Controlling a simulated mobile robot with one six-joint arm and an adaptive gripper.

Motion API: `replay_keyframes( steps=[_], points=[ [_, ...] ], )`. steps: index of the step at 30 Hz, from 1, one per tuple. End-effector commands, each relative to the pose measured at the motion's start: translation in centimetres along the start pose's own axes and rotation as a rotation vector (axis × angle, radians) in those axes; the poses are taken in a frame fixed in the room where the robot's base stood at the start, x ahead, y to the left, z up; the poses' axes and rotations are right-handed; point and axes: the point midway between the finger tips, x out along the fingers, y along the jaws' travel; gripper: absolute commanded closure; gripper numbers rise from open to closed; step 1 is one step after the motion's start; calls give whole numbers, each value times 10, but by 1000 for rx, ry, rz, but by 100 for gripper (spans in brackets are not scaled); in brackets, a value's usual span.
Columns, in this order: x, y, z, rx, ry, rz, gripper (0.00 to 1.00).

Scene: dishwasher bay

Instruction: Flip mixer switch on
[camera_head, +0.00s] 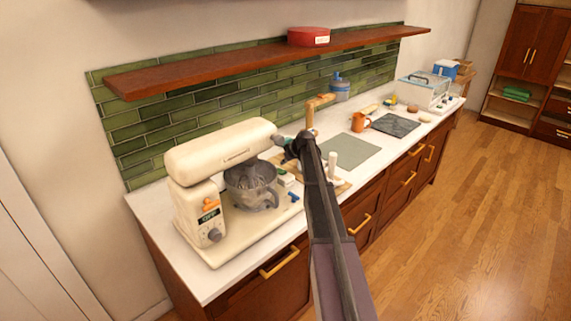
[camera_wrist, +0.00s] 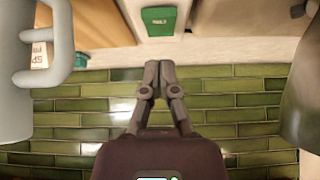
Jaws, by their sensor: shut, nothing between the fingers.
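The cream stand mixer (camera_head: 222,151) stands at the near left end of the counter. Its metal bowl (camera_head: 252,186) is under the head. An orange switch (camera_head: 209,204) sits on the front of its column, above a small dark display that seems to read OFF and a round knob. My gripper (camera_head: 279,141) is at the right end of the mixer head, apart from the switch; whether it touches the head I cannot tell. In the wrist view my gripper (camera_wrist: 158,68) has its fingers together and empty, with green tiles behind. The switch does not show there.
In the wrist view a grey handled vessel (camera_wrist: 45,60) is at the left and a green block (camera_wrist: 158,20) ahead. A wooden shelf (camera_head: 270,62) runs above the counter. A grey-green mat (camera_head: 348,150), an orange mug (camera_head: 360,122) and a dark slab (camera_head: 396,125) lie farther right. The floor is clear.

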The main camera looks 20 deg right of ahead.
Motion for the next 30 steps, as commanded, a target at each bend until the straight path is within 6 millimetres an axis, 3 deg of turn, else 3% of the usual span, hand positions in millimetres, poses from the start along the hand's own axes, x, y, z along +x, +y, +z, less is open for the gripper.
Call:
replay_keyframes(
  steps=[12,30],
  points=[
    [21,-1,21,-1,0,-1,100],
    [24,-3,22,-3,2,-3,100]
  ],
)
